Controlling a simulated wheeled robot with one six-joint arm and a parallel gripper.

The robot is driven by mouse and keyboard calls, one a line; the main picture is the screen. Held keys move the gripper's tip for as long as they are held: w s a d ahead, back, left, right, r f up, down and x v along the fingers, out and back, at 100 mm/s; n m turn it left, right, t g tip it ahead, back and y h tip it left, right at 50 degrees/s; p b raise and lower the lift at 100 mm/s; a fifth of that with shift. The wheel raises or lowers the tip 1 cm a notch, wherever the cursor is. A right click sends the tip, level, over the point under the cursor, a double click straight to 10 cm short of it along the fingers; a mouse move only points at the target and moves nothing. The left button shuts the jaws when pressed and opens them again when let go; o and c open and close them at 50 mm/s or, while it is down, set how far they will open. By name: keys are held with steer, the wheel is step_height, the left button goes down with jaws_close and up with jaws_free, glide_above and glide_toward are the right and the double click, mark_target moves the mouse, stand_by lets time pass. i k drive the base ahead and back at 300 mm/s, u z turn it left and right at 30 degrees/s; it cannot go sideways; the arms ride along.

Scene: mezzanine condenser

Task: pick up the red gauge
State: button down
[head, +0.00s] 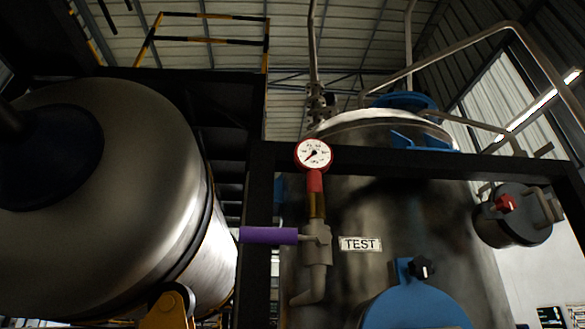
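The red gauge (314,155) has a round white dial in a red rim and a red stem below it. It stands upright on a brass fitting (316,205), on top of a grey valve body (317,245) with a purple handle (268,236) pointing left. It is near the middle of the head view, in front of a dark horizontal beam and a metal tank. Nothing covers the gauge. My gripper does not show in this view.
A large steel vessel (120,190) fills the left side. A tall tank (420,220) stands behind the gauge, with a blue round cover (415,305) at lower right. A dark beam (430,163) crosses behind. A TEST label (360,244) is right of the valve.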

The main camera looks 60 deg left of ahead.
mark_target(313, 156)
steer(key=u, duration=2.15)
